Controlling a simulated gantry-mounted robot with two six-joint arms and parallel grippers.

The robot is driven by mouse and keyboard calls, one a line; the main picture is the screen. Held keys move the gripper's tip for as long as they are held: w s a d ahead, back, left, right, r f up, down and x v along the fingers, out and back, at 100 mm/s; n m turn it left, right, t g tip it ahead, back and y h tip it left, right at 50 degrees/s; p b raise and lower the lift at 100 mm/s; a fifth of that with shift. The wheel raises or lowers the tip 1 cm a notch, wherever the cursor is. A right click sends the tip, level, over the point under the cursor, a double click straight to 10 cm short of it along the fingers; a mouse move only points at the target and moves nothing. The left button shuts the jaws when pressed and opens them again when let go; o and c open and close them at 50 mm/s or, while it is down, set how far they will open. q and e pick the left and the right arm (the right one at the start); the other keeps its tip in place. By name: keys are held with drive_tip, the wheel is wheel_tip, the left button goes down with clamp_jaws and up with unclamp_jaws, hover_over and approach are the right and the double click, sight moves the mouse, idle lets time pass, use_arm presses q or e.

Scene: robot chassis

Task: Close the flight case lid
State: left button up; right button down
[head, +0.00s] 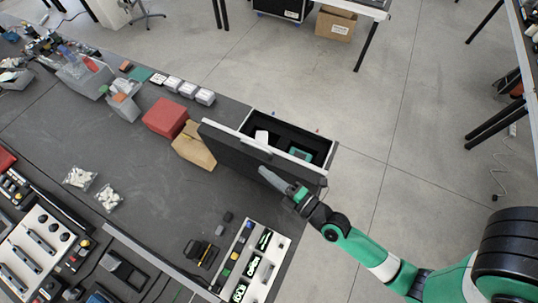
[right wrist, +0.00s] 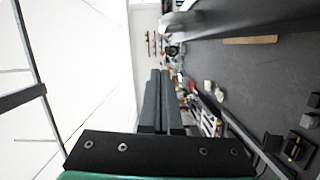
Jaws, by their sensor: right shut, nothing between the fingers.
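The black flight case (head: 322,158) with a light metal rim stands at the right end of the dark bench. Its lid (head: 235,150) is open, standing up along the near side and partly hiding the inside. My right gripper (head: 266,174) is shut and empty, its fingers in front of the lid's near face. I cannot tell whether they touch it. The shut fingers (right wrist: 164,85) also show in the right wrist view. My left gripper is not in view.
Inside the case are a white item (head: 262,136) and a green item (head: 300,153). A cardboard box (head: 193,150) and a red box (head: 165,118) stand left of the lid. A parts tray (head: 272,270) lies nearer. The bench's middle is largely clear.

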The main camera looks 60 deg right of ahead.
sight(269, 160)
drive_tip(key=w+d+b, duration=0.1)
drive_tip(key=b, duration=0.1)
drive_tip(key=w+d+f+b, duration=0.1)
drive_tip(key=d+b, duration=0.1)
drive_tip(key=shift+w+d, duration=0.15)
drive_tip(key=shift+d, duration=0.05)
drive_tip(key=shift+d+r, duration=0.2)
drive_tip(key=shift+d, duration=0.15)
drive_tip(key=shift+w, duration=0.1)
